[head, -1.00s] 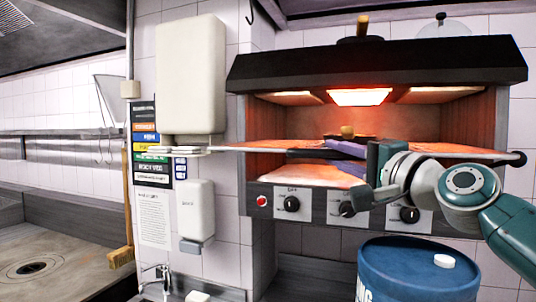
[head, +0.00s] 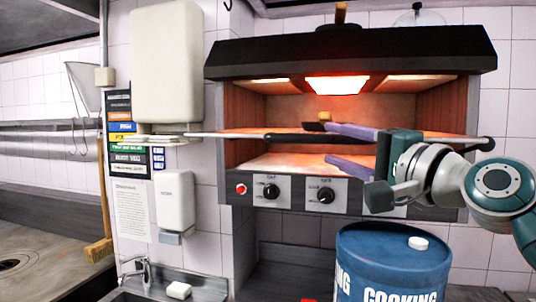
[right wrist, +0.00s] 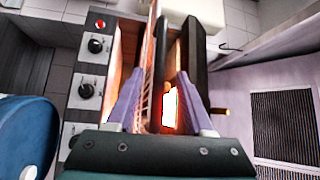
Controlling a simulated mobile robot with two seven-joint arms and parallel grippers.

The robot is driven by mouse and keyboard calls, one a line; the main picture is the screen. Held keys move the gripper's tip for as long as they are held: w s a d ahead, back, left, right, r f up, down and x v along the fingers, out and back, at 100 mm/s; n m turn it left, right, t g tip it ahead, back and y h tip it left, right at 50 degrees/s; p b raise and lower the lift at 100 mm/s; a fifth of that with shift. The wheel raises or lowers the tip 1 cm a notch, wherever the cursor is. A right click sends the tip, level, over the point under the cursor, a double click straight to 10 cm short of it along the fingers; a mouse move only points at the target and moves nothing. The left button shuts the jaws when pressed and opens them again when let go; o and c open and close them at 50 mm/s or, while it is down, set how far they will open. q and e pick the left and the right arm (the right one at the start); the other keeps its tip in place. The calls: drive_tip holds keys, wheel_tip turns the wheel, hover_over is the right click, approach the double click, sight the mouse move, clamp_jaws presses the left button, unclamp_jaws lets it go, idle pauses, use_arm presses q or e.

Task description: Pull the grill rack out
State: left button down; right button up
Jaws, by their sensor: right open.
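The grill rack (head: 225,134) lies level in the lit grill (head: 471,105), its side bars reaching out past both sides. Its dark front handle bar (head: 290,138) shows in the head view and between my fingers in the right wrist view (right wrist: 156,75). My right gripper (head: 340,146) comes from the right at the rack's front. Its two purple fingers are spread, one above the bar and one below; the right wrist view (right wrist: 160,102) shows them on both sides of it. Contact with the bar cannot be made out. My left gripper is not in view.
A blue drum (head: 375,262) with a white cap stands below the grill on the right. Control knobs (head: 271,191) line the grill's front panel. The dark hood (head: 350,55) overhangs the rack. A wall dispenser (head: 175,198) and sink tap (head: 137,270) are at left.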

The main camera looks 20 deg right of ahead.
drive_tip(key=s, duration=0.2)
drive_tip(key=s+b, duration=0.1)
drive_tip(key=s, duration=0.1)
drive_tip(key=shift+d+f, duration=0.3)
drive_tip(key=s+a+f+n+g+y+p, duration=0.1)
drive_tip(key=s+a+f+n+g+p, duration=0.5)
drive_tip(key=s+a+f+n+g, duration=0.3)
drive_tip(key=s+f+n+g+h+p, duration=0.1)
drive_tip(key=s+f+n+g+p, duration=0.1)
drive_tip(key=s, duration=0.7)
drive_tip(key=s+a+f+n+g+h+p, duration=0.1)
drive_tip(key=s+f+n+g+h+p, duration=0.1)
drive_tip(key=s, duration=0.7)
wheel_tip(320, 180, down, 3)
drive_tip(key=n+g+p, duration=0.1)
drive_tip(key=n+g, duration=0.1)
drive_tip(key=n, duration=0.1)
drive_tip(key=shift+s+n+g+h, duration=0.3)
drive_tip(key=shift+n+g, duration=0.1)
